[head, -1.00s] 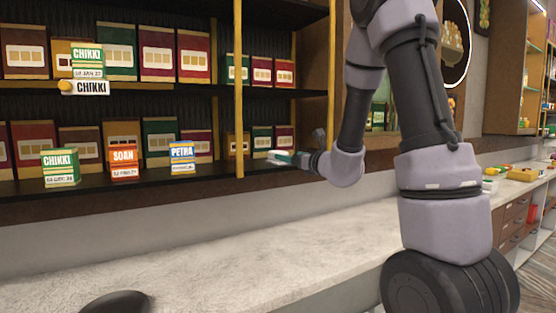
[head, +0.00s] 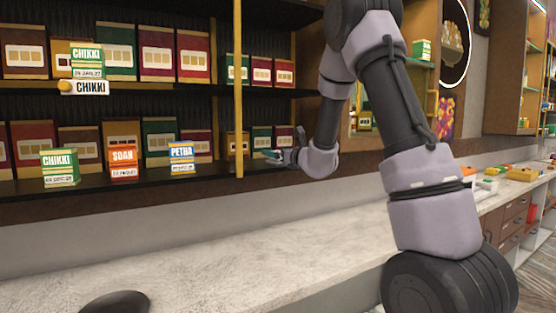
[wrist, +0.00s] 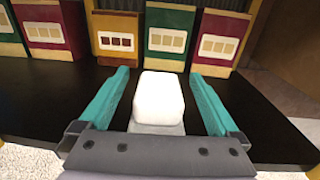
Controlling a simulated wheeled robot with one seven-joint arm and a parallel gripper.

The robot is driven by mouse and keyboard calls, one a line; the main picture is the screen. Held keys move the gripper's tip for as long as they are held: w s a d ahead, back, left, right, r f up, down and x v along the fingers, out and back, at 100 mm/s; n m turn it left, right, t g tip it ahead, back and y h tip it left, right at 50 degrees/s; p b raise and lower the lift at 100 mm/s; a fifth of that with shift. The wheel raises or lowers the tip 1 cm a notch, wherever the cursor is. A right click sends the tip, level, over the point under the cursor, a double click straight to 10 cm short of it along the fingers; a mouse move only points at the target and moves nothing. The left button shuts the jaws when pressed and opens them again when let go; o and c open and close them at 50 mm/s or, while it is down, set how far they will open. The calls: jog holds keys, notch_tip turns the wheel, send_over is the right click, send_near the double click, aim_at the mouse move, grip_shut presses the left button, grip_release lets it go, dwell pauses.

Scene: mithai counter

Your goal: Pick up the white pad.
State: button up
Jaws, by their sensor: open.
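The white pad (wrist: 158,97) is a pale block with rounded corners, in the middle of the wrist view, over the dark shelf. A greyer part shows at its near end. My gripper (wrist: 157,75) is open, with one teal finger on each side of the pad. A narrow gap shows between the pad and each finger. In the head view my gripper (head: 272,154) reaches over the lower shelf, right of the yellow post. I cannot make out the pad clearly there.
Several red, green and gold boxes (wrist: 167,35) stand behind the pad on the shelf (wrist: 60,100). A yellow post (head: 238,110) rises left of my gripper. PETHA (head: 182,158), SOAN (head: 123,163) and CHIKKI (head: 60,167) packs stand farther left. The pale counter (head: 220,250) below is mostly clear.

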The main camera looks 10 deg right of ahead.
aim_at(278, 151)
jog(key=c, duration=1.5)
jog(key=shift+o, duration=0.2)
notch_tip(278, 151, up, 10)
jog(key=shift+r, duration=0.1)
